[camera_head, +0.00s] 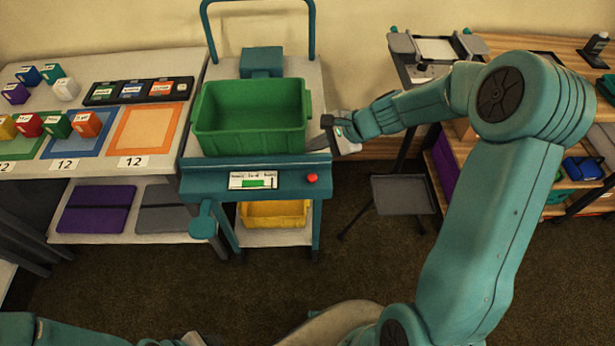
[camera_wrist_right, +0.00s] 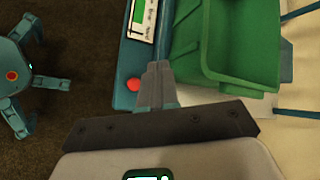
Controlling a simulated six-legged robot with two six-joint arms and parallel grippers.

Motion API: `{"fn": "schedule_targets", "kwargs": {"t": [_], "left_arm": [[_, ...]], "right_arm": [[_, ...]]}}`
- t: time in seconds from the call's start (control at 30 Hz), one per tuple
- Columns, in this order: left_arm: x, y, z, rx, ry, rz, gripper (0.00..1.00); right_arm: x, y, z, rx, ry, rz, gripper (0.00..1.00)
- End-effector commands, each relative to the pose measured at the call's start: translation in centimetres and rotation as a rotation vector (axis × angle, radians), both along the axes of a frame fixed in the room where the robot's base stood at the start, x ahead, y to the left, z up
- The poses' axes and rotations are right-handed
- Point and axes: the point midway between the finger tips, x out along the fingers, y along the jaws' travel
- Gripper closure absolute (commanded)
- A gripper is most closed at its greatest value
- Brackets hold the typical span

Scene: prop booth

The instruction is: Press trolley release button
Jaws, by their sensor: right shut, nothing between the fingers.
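The trolley (camera_head: 293,179) is teal and stands in the middle of the head view. A red button (camera_head: 312,178) sits at the right end of its front panel. The button also shows in the right wrist view (camera_wrist_right: 134,84), just left of the fingers. My right gripper (camera_head: 318,142) is shut and empty, above the trolley's right edge behind the button. In the right wrist view its fingers (camera_wrist_right: 157,72) are together, beside the button; I cannot tell whether they touch anything.
A green bin (camera_head: 250,142) stands on the trolley, close to my right fingers. A panel display (camera_head: 252,181) is left of the button. A yellow bin (camera_head: 273,213) is on the lower shelf. A table (camera_head: 97,166) with blocks stands left. Floor in front is clear.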

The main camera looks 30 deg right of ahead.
Motion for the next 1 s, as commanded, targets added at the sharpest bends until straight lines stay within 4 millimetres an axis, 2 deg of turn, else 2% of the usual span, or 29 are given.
{"fn": "schedule_targets", "kwargs": {"t": [0.27,0.47,1.0], "left_arm": [[0.0,0.0,0.0,0.000,0.000,0.000,0.57],[0.0,0.0,-0.8,0.000,0.000,0.000,0.57],[0.0,0.0,-7.0,0.000,0.000,0.000,0.57]], "right_arm": [[-0.1,-0.2,-0.1,-0.001,0.001,0.001,1.00],[-0.2,-0.1,-1.0,-0.002,0.001,0.001,1.00],[-0.2,0.2,-8.3,-0.002,0.001,0.002,1.00]]}}
